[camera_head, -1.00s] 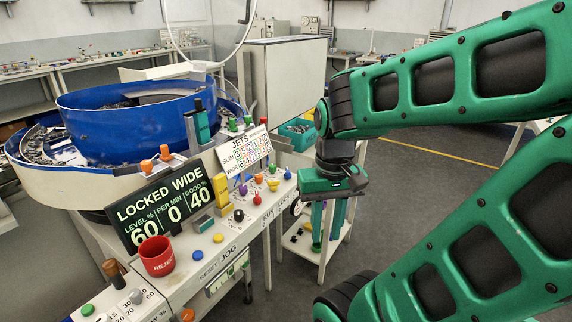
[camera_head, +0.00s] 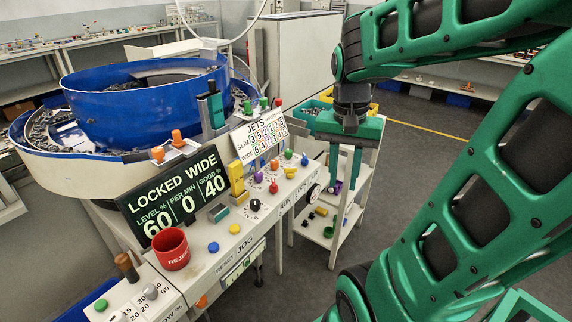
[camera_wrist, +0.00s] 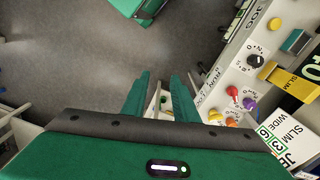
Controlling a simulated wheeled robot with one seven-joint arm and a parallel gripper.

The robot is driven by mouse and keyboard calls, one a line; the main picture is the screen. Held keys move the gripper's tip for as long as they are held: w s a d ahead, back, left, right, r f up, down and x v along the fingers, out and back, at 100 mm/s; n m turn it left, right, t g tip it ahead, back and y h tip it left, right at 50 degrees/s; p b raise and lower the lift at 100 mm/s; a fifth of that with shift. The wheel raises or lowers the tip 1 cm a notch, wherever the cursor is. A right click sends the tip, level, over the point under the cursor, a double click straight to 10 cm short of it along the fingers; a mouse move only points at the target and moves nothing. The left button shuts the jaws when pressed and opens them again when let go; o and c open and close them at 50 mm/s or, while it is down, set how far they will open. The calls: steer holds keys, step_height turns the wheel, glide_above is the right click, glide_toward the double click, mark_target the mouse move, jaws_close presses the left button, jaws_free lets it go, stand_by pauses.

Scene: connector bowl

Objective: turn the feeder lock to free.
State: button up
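The display (camera_head: 175,199) reads "LOCKED WIDE", with 60, 0 and 40 below. On the white control panel (camera_head: 217,262) are a black round knob (camera_head: 254,205), a red knob (camera_head: 274,187) and a yellow knob (camera_head: 290,172). "RUN" and a partly readable "LOCK" are printed along the front edge; I cannot tell for certain which knob is the lock. The wrist view shows the black knob (camera_wrist: 255,61) and red knob (camera_wrist: 233,91) to the right of the fingers. My gripper (camera_head: 344,186) points down, open and empty, right of the panel, apart from the knobs.
A blue bowl feeder (camera_head: 150,100) stands behind the panel. A red cup (camera_head: 172,250) sits at the panel's left. A yellow block (camera_head: 236,180) and the jets card (camera_head: 258,138) stand up behind the knobs. A white cart (camera_head: 318,228) is below my gripper. Floor is open to the right.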

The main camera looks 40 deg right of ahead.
steer(key=w+d+r+m, duration=0.1)
steer(key=w+r+m, duration=0.1)
steer(key=w+m, duration=0.65)
steer(key=m, duration=0.3)
glide_toward(291, 168)
steer(key=shift+y, duration=0.3)
steer(key=f, duration=0.8)
steer(key=shift+d, duration=0.25)
